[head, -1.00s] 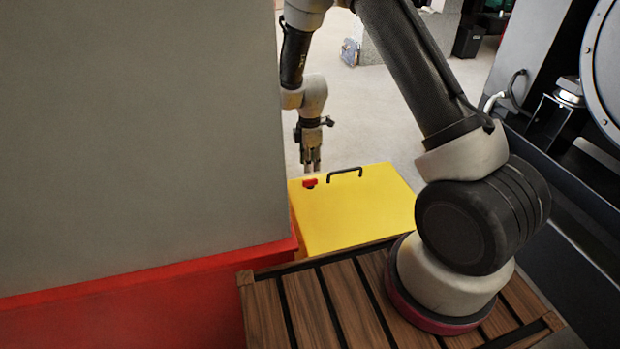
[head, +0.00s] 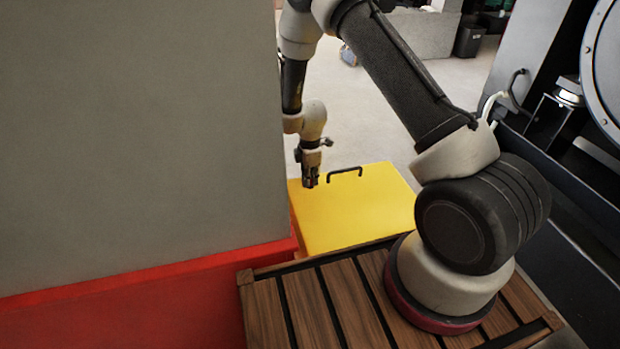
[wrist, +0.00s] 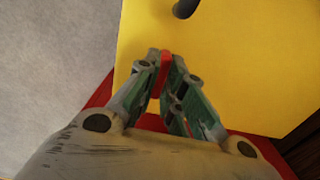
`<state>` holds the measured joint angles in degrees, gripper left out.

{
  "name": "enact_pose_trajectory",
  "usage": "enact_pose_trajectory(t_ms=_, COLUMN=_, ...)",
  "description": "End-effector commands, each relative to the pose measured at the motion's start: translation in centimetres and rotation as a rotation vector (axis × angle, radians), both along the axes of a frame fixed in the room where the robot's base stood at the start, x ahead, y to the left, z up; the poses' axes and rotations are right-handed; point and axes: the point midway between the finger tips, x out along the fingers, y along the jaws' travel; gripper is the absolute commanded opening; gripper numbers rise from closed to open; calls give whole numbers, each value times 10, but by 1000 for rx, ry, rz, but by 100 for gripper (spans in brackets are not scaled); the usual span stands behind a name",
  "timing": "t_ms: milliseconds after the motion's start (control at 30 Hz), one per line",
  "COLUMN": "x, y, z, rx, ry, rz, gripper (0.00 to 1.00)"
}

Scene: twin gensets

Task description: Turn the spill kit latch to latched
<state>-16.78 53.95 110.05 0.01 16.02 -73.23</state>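The yellow spill kit box (head: 358,209) stands on the floor beyond the wooden slats, with its lid facing up. My gripper (head: 311,184) points down at the lid's far left corner. In the head view it hides the red latch there. In the wrist view the red latch (wrist: 165,68) shows as a narrow strip between the fingertips of my gripper (wrist: 165,62). The fingers are drawn close together, one on each side, and the latch fills the gap between them. The latch's base is mostly hidden by the fingers.
A black handle (head: 345,171) rises from the lid just right of my gripper. A tall grey cabinet (head: 140,130) on a red base (head: 130,310) stands close on the left. Pale open floor (head: 375,110) lies behind the box.

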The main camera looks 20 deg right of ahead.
Motion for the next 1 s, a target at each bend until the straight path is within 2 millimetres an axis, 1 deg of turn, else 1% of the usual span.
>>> enact_pose_trajectory(t_ms=267, x=0, y=0, z=0, rx=0, ry=-1, rz=-5, gripper=0)
enact_pose_trajectory(t_ms=467, x=0, y=0, z=0, rx=0, ry=-1, rz=-53, gripper=0)
enact_pose_trajectory(t_ms=667, x=0, y=0, z=0, rx=0, ry=-1, rz=-175, gripper=0)
enact_pose_trajectory(t_ms=1000, x=0, y=0, z=0, rx=0, ry=-1, rz=-488, gripper=0)
